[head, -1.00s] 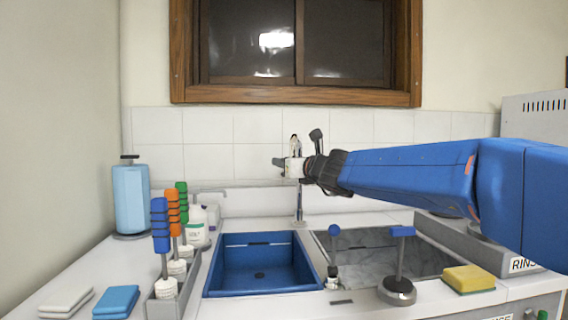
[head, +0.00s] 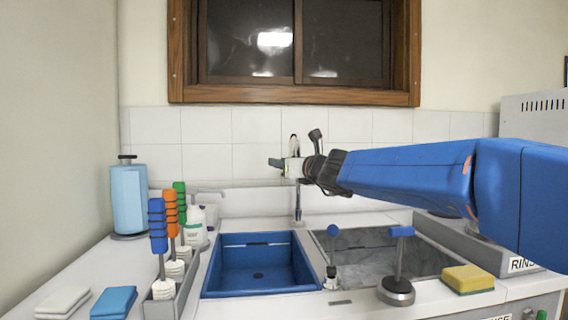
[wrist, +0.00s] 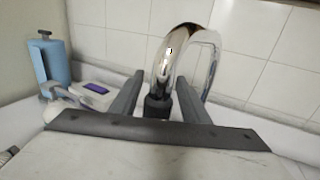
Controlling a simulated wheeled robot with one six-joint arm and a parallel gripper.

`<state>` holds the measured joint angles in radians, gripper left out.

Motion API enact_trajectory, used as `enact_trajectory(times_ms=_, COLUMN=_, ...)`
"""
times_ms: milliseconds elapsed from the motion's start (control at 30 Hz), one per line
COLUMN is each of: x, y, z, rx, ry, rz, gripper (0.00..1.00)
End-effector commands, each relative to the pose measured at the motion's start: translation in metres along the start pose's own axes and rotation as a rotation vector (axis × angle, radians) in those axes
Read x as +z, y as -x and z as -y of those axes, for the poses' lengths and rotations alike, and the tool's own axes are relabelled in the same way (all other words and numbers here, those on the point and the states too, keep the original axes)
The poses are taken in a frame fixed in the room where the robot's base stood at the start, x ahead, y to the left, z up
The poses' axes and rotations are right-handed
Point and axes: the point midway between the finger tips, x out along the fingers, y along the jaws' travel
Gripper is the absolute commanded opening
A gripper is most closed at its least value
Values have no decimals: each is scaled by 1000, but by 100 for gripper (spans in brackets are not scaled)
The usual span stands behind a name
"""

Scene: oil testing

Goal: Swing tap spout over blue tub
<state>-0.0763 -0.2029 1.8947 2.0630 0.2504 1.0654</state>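The chrome tap (head: 298,205) stands behind the sinks, near the divider between the blue tub (head: 262,262) and the grey basin. My gripper (head: 278,163) is up at the tap's top, in front of the tiled wall, and hides part of the spout. In the wrist view the curved chrome spout (wrist: 172,55) rises from a dark collar (wrist: 157,106) and arcs over to the right. My gripper's fingers (wrist: 160,78) are apart, one on each side of the spout and collar, with gaps visible. The spout's outlet end is hidden, so I cannot tell which basin it is over.
A grey basin (head: 375,255) lies right of the tub, with blue-handled tools (head: 398,285) at its front edge. A yellow sponge (head: 467,279) lies to the right. A rack of brushes (head: 172,305), a soap bottle (head: 196,228) and a blue canister (head: 129,200) stand left.

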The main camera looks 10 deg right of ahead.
Motion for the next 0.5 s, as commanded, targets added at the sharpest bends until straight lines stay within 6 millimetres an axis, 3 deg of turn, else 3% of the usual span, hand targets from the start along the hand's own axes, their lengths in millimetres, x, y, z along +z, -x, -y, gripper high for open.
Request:
enact_trajectory(times_ms=267, x=0, y=4, z=-1, rx=2, ry=0, rz=1, gripper=42)
enact_trajectory(times_ms=500, x=0, y=34, z=0, rx=1, ry=2, rz=2, gripper=42)
